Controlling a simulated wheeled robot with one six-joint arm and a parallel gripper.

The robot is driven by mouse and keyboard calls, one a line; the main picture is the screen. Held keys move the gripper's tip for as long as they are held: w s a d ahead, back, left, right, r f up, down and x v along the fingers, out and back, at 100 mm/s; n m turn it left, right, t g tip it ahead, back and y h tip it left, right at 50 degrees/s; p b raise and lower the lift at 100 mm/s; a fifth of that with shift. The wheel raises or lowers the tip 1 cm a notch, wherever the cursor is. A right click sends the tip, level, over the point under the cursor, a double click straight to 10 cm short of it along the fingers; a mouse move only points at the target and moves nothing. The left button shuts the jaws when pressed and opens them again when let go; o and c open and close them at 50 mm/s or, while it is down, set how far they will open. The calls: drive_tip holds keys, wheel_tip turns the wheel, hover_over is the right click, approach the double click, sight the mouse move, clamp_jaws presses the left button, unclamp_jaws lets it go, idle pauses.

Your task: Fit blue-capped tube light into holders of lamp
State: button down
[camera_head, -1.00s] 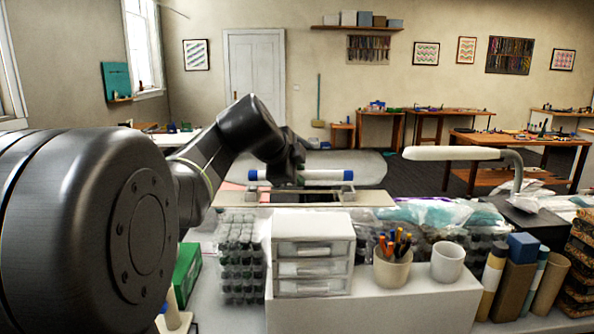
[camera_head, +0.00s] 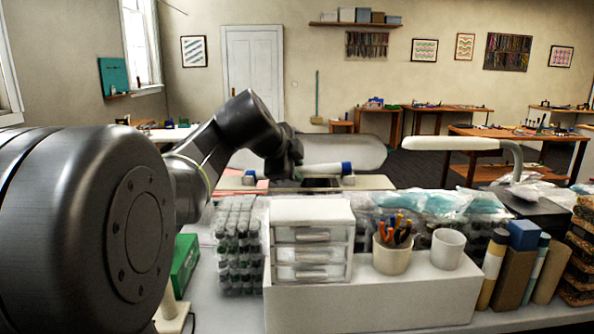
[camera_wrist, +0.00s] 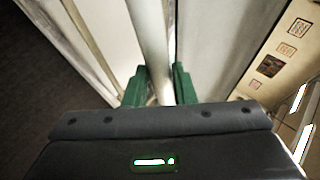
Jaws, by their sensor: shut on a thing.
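The tube light (camera_head: 320,169) is white with a blue cap (camera_head: 346,168) at its right end. It lies nearly level, with the right end slightly higher. Its left end is hidden behind my gripper (camera_head: 296,172). In the wrist view, the green fingers of my gripper (camera_wrist: 158,88) are shut on the white tube (camera_wrist: 150,40), which runs away between them. A small grey holder (camera_head: 349,180) shows just below the tube's right end, and another holder (camera_head: 249,178) stands left of my gripper. I cannot tell whether the tube touches either one.
A white drawer unit (camera_head: 310,213), a pen cup (camera_head: 392,256) and a white cup (camera_head: 447,249) stand on the near bench. Stacked bead jars (camera_head: 237,245) are left of the drawers. A white-headed desk lamp (camera_head: 450,144) stands at the right. Plastic bags (camera_head: 430,202) lie behind the cups.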

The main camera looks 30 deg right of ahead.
drive_tip(key=c, duration=1.1)
unclamp_jaws()
drive_tip(key=shift+w+d+f, duration=0.1)
drive_tip(key=shift+f, duration=0.25)
drive_tip(key=shift+r, duration=0.1)
drive_tip(key=v, duration=1.4)
drive_tip(key=shift+b, duration=0.3)
drive_tip(key=shift+d, duration=0.1)
